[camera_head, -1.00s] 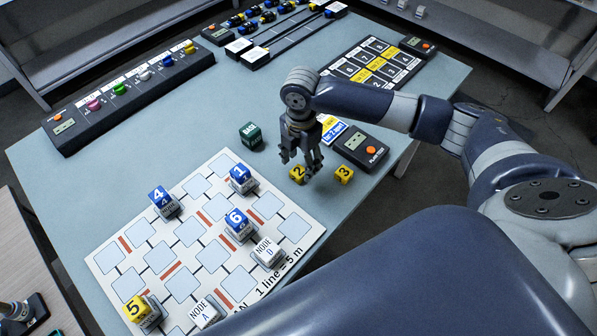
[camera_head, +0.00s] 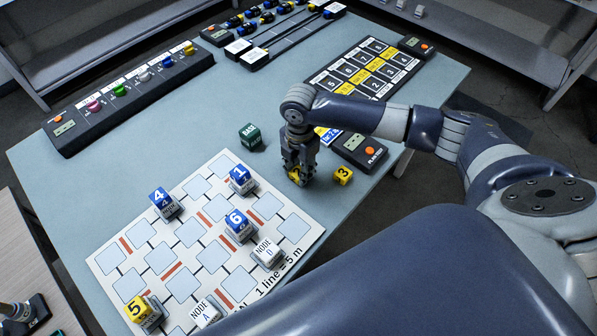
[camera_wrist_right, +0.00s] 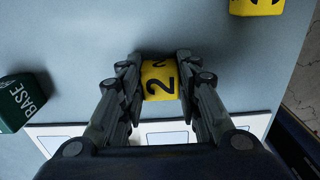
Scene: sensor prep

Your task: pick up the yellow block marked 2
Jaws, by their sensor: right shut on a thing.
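The yellow block marked 2 (camera_wrist_right: 160,82) sits between the fingers of my right gripper (camera_head: 298,174). In the right wrist view my right gripper (camera_wrist_right: 157,84) is shut on it, one finger on each side, with its top face and black 2 visible. In the head view the fingers hide most of the yellow block (camera_head: 294,175), at table height. I cannot tell whether it still touches the table. My left gripper does not show clearly in any view.
A yellow block marked 3 (camera_head: 343,175) is just right of the gripper. A green BASE block (camera_head: 250,136) is to the left. A white grid board (camera_head: 130,262) with several blocks lies in front. A device with an orange button (camera_head: 372,150) lies to the right.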

